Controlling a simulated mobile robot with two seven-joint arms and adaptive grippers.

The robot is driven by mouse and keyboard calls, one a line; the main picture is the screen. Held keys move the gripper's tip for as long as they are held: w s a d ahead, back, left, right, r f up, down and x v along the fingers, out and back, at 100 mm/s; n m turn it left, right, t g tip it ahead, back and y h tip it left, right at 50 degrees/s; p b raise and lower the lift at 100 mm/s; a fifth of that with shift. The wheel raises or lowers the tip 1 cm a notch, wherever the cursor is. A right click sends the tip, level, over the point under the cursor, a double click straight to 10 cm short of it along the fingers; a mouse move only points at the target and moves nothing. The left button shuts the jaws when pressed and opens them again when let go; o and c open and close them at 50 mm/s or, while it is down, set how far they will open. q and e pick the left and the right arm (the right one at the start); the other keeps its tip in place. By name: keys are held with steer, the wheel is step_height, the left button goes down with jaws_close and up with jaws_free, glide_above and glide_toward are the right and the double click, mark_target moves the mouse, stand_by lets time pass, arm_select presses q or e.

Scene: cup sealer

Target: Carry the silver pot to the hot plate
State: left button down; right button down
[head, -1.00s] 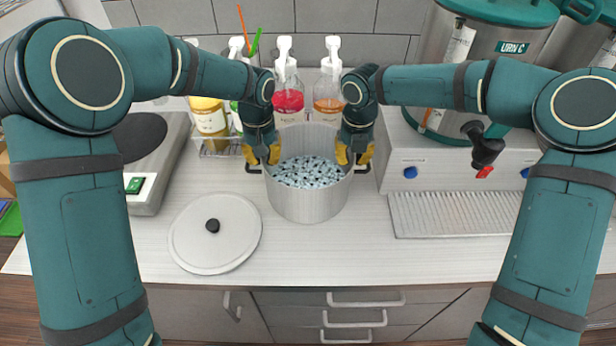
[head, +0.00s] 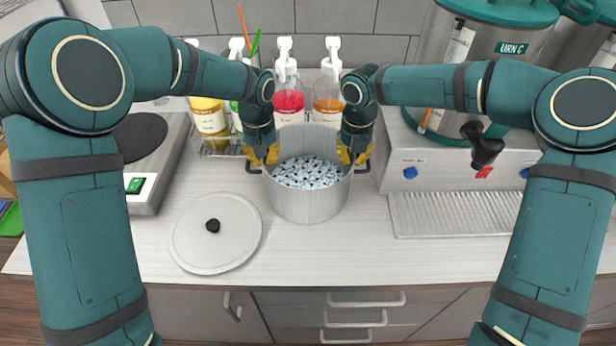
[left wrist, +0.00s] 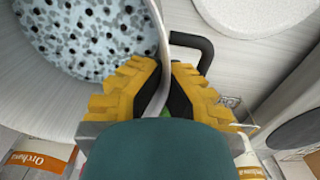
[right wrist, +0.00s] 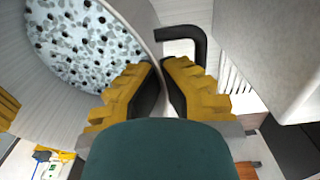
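The silver pot (head: 305,206) stands upright on the counter, open, with pale, dark-specked contents. My left gripper (head: 262,160) is at its left side and my right gripper (head: 353,160) at its right side. In the left wrist view, the yellow fingers (left wrist: 166,80) straddle the pot wall, one inside and one outside, closed on it beside a black handle. The right wrist view shows the same grip with the other fingers (right wrist: 160,78). The hot plate (head: 150,190) is at the left, with a dark round plate and green switch, partly hidden behind my left arm.
A round lid (head: 190,242) with a black knob lies on the counter between the hot plate and pot. Pump bottles (head: 289,98) stand close behind the pot. A large urn (head: 480,60) and a drip tray (head: 450,215) are at the right.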

arm_select(q)
steer(key=shift+r, duration=0.2)
arm_select(e)
steer(key=shift+r, duration=0.15)
